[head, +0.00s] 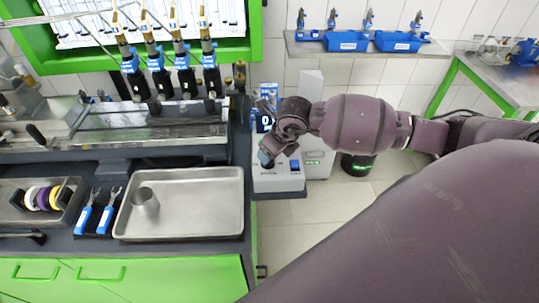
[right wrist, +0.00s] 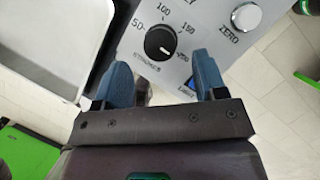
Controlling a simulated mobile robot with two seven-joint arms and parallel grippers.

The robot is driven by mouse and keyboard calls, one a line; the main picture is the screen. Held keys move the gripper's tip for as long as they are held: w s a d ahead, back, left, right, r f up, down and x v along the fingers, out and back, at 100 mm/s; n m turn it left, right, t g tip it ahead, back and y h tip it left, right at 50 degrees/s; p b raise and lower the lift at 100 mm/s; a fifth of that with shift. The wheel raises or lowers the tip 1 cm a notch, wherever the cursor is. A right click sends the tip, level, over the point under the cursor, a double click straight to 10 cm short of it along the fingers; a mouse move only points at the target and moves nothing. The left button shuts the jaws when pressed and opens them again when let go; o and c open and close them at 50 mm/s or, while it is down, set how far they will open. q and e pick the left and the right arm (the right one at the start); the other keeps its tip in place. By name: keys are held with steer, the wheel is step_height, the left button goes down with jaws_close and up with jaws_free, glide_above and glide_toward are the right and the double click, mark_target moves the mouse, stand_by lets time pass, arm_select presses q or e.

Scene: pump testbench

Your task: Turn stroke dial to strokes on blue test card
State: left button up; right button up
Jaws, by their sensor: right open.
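The black stroke dial (right wrist: 160,43) is on the grey face of the test box, with printed marks including 50, 100 and 150 around it. A small white pointer mark shows on the knob; its exact reading is unclear. My right gripper (right wrist: 162,70) is open, its two blue fingers apart on either side of the dial's near edge, not closed on it. In the head view my right gripper (head: 266,158) is over the box (head: 278,183) and hides the dial. A blue card (head: 263,117) stands behind the gripper, partly covered; its writing is not clearly legible. My left gripper is not in view.
A silver ZERO button (right wrist: 246,17) is right of the dial. A metal tray (head: 183,231) with a metal cup (head: 145,203) lies on the bench left of the box. Blue-handled tools (head: 84,219) lie beside the tray.

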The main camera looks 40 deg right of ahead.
steer(key=v, duration=0.6)
steer(key=shift+r, duration=0.2)
steer(key=shift+s, duration=0.15)
steer(key=s+a+m+t+y, duration=0.1)
steer(key=s+a+m+y, duration=0.25)
steer(key=a+y, duration=0.4)
steer(key=s+a+m+t+y, duration=0.2)
steer(key=a+m+y, duration=0.3)
steer(key=a, duration=0.4)
steer(key=s+d+f+m+t+h, duration=0.1)
steer(key=s+d+f+m+h, duration=0.2)
steer(key=f+m, duration=0.3)
steer(key=s+d+f+m+t+h, duration=0.2)
steer(key=f+m+h, duration=0.4)
steer(key=m, duration=0.7)
steer(key=s+d+f+m+t+h, duration=0.1)
steer(key=s+d+f+m+h, duration=0.3)
steer(key=m, duration=0.6)
step_height(320, 180, down, 3)
steer(key=shift+s+d+r+h, duration=0.15)
steer(key=shift+s+d+h, duration=0.3)
steer(key=shift+d, duration=0.55)
